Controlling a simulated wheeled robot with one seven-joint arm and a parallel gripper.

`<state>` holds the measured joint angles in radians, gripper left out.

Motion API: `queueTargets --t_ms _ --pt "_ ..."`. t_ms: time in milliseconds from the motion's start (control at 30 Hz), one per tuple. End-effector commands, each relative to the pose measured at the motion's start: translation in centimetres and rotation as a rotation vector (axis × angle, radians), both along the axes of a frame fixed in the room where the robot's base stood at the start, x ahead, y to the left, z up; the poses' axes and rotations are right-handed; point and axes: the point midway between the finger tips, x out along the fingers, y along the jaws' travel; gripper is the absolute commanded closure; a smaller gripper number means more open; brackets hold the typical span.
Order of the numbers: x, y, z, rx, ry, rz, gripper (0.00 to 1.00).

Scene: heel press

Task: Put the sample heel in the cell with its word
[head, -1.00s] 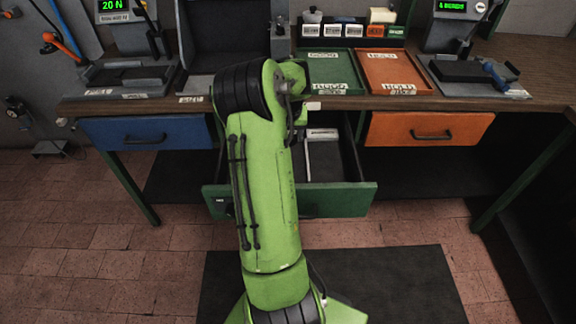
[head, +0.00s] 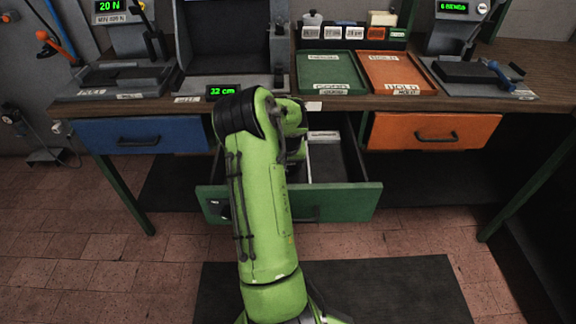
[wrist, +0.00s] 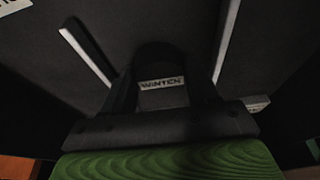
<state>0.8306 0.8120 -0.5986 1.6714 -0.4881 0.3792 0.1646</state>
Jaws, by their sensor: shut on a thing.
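In the wrist view my gripper (wrist: 161,100) is shut on a dark thing, taken as the sample heel (wrist: 155,55). Its rounded black end blends with the dark background, so its outline is hard to see. A white label (wrist: 162,83), blurred but reading like "WINTER", shows between the fingers. I cannot tell if it is on the heel or the drawer cell behind. Pale divider edges (wrist: 88,57) run on both sides. In the head view the open green drawer (head: 345,202) lies below the bench; my arm hides my gripper and the heel there.
A blue drawer (head: 145,135) and an orange drawer (head: 430,131) flank the open one, both closed. A green tray (head: 331,72) and an orange tray (head: 397,70) are on the bench. A display (head: 224,92) reads 32 cm. Presses stand at both ends.

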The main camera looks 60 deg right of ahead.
Motion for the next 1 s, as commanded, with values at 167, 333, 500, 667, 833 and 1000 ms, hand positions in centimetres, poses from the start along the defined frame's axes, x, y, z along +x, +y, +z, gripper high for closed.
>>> queueTargets --t_ms 167,333,500,667,833,1000 --pt "0.0 0.0 -0.2 0.0 0.0 0.0 0.32" --pt "0.0 0.0 -0.2 0.0 0.0 0.0 0.16" --pt "0.0 0.0 -0.2 0.0 0.0 0.0 0.16" --pt "-0.1 0.2 1.3 -0.001 -0.002 -0.001 0.16" --pt "-0.6 1.4 5.7 -0.003 -0.005 0.001 0.16" --pt "-1.3 2.5 9.7 -0.002 -0.003 0.001 0.16"
